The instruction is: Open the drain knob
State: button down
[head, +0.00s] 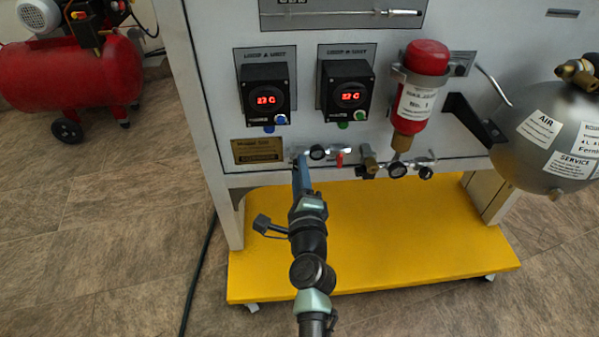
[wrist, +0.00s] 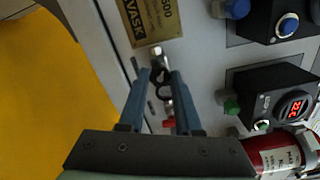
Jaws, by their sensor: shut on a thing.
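My gripper (wrist: 161,73) reaches the row of small fittings along the bottom of the trainer's front panel. In the head view, its blue fingers (head: 300,160) are at the left end of that row, just below the brass plate. In the wrist view, the fingers stand either side of a small dark and metal fitting (wrist: 157,54), and I take the gripped part to be the drain knob. The fingers and their angle hide most of it, so its turn position cannot be told.
Above are two controllers with red displays (head: 266,99) and a red cylinder (head: 421,88). A grey tank (head: 551,137) juts out at right. The yellow base shelf (head: 390,245) below is clear.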

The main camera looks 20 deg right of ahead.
jog(key=n+b, duration=0.5)
jog(key=n, duration=1.9)
jog(key=shift+n+b, duration=0.3)
dwell(0.4)
jog(key=c, duration=0.6)
grip_release()
jog(key=p+v, duration=0.4)
jog(key=v, duration=0.9)
jog(key=shift+p, duration=0.35)
